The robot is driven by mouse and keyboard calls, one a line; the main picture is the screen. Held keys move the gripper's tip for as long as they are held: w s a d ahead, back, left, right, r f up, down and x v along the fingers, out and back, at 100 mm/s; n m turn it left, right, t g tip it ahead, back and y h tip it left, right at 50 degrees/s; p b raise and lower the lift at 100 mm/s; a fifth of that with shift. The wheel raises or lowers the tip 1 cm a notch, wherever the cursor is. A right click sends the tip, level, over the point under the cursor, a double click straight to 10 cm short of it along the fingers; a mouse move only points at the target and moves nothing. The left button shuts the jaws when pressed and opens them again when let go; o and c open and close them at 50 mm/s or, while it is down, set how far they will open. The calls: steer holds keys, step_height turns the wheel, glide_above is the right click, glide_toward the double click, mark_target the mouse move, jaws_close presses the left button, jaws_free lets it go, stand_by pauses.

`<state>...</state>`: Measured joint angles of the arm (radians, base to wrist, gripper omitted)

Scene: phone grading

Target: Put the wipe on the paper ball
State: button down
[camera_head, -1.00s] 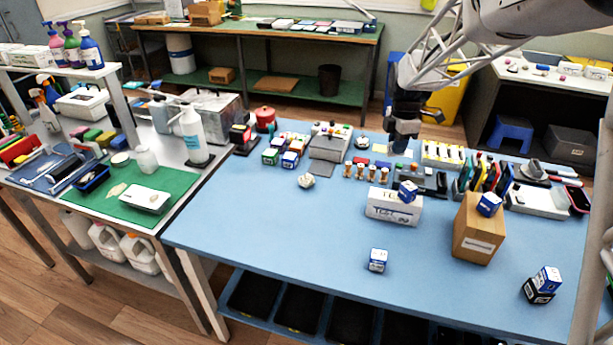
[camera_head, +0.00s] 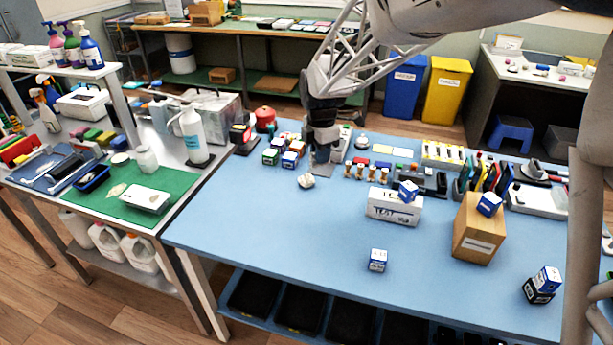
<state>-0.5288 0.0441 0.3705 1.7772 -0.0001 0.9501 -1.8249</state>
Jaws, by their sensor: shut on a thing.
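The paper ball (camera_head: 306,180) is a small crumpled off-white lump on the blue table, left of the table's middle. My gripper (camera_head: 322,158) points down just behind and to the right of it, in front of the grey box area. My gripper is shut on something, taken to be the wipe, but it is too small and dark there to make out. I cannot tell the gripper's height above the table. Nothing visible lies on the paper ball.
Small boxes (camera_head: 290,158) stand left of my gripper. A row of small wooden-handled stamps (camera_head: 360,172) stands to its right. A white TEST box (camera_head: 393,207) and a brown box (camera_head: 478,230) stand further right. The blue table (camera_head: 270,235) is clear in front of the paper ball.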

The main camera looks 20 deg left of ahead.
step_height(320, 180, down, 11)
stand_by(0.3)
steer(key=shift+a, duration=0.15)
glide_above(307, 175)
steer(key=shift+f, duration=0.75)
stand_by(0.4)
steer(key=shift+f, duration=1.8)
steer(key=shift+f, duration=0.1)
